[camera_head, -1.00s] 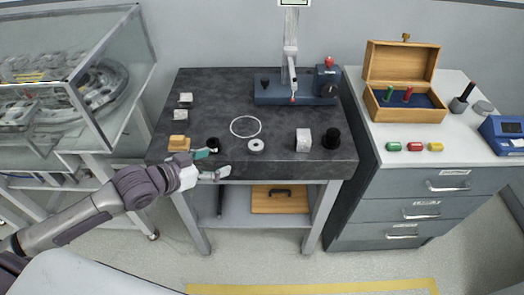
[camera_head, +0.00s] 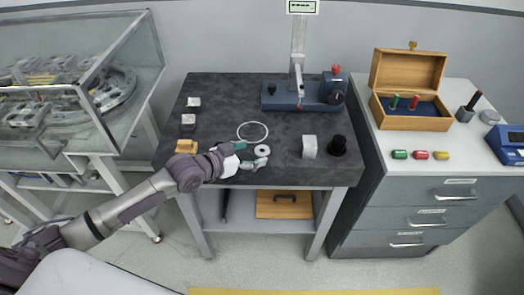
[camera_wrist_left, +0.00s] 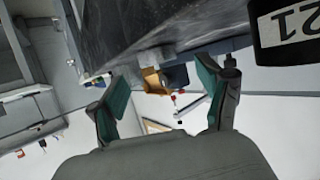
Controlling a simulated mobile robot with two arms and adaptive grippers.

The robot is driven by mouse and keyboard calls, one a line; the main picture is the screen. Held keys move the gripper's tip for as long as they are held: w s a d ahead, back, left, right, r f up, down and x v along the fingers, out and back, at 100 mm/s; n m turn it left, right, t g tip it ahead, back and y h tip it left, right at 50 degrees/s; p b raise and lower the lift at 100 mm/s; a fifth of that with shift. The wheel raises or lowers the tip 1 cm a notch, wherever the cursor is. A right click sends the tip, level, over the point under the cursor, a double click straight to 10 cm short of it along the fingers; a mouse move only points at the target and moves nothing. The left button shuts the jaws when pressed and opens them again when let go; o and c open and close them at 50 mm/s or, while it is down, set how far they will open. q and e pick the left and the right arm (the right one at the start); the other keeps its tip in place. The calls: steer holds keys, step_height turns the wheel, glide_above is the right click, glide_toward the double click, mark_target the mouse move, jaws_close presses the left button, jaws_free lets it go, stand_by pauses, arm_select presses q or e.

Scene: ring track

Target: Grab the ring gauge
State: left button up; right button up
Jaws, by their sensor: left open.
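A pale ring with a dark centre hole (camera_head: 262,149), which looks like the ring gauge, lies near the front of the dark bench top. My left gripper (camera_head: 252,153) is open beside it at the bench's front edge, with fingertips close to the ring. I cannot tell whether they touch it. In the left wrist view the open fingers (camera_wrist_left: 158,88) have nothing clearly between them. A black round piece with a white label reading 21 (camera_wrist_left: 283,30) fills that view's upper right corner. My right gripper is not in view.
The dark bench (camera_head: 225,95) carries a white circle (camera_head: 252,131), a pale block (camera_head: 309,147), a black cylinder (camera_head: 338,145) and a blue gauge stand (camera_head: 305,98). Small blocks (camera_head: 188,122) stand at the left. An open wooden box (camera_head: 410,108) sits on the right cabinet.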

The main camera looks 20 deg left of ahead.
mark_target(264, 150)
arm_select(q)
steer(key=x, duration=0.3)
steer(key=shift+w+d+f, duration=0.2)
steer(key=c, duration=1.4)
